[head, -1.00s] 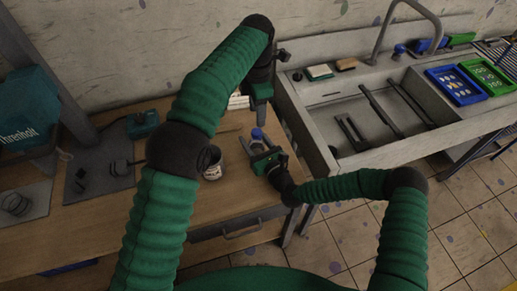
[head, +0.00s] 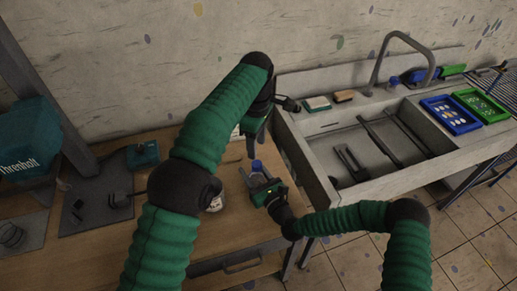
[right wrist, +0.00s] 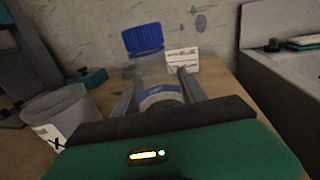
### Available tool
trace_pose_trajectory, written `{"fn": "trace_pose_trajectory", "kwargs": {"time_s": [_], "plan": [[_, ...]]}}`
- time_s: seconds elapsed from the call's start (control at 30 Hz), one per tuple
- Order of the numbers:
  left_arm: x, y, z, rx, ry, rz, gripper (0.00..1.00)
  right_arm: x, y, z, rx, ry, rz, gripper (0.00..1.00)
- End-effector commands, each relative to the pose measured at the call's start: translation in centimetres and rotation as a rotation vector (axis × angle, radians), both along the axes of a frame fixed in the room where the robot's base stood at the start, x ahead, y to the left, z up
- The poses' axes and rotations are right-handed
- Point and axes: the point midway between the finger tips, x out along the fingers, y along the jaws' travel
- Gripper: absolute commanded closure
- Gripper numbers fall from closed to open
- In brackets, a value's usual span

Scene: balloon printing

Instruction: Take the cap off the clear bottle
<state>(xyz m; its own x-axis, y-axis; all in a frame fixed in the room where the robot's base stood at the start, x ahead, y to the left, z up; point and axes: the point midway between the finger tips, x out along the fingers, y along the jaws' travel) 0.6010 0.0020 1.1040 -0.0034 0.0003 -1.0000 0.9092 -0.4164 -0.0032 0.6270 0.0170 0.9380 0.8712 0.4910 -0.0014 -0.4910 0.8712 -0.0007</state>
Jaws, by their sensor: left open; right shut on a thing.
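The clear bottle (right wrist: 158,72) stands on the wooden table with its blue cap (right wrist: 142,38) on top. In the head view the blue cap (head: 257,166) shows just beyond my right gripper. My right gripper (head: 262,186) is shut on the bottle's body from the near side; its fingers (right wrist: 160,95) lie on both sides of the bottle in the right wrist view. My left gripper (head: 251,140) is open and points down above and slightly left of the cap, apart from it. My left forearm partly hides it in the head view.
A white cup (right wrist: 58,118) with a label stands left of the bottle. A white card (right wrist: 182,60) stands behind it. The sink (head: 335,130) begins right of the table. A teal device (head: 143,154) and machine (head: 28,140) are at the left.

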Motion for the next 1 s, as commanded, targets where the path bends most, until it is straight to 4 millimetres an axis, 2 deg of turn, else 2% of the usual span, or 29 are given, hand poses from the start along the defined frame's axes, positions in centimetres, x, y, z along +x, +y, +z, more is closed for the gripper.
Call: {"fn": "trace_pose_trajectory", "kwargs": {"time_s": [0.1,0.93,0.97,1.0], "plan": [[0.00,-0.14,-0.01,-0.002,0.001,-0.374,0.53,-0.02,-0.05,-0.05,0.000,0.001,0.000,1.00],[0.13,-0.50,0.00,-0.016,0.007,-3.065,0.53,-0.02,-0.03,-0.06,0.000,0.001,0.000,1.00],[0.13,-0.53,0.00,0.016,-0.006,3.121,0.53,-0.03,-0.03,-0.06,0.000,0.001,0.000,1.00],[0.12,-0.56,0.00,0.017,-0.006,2.995,0.53,-0.03,-0.03,-0.06,0.000,0.001,0.000,1.00]]}}
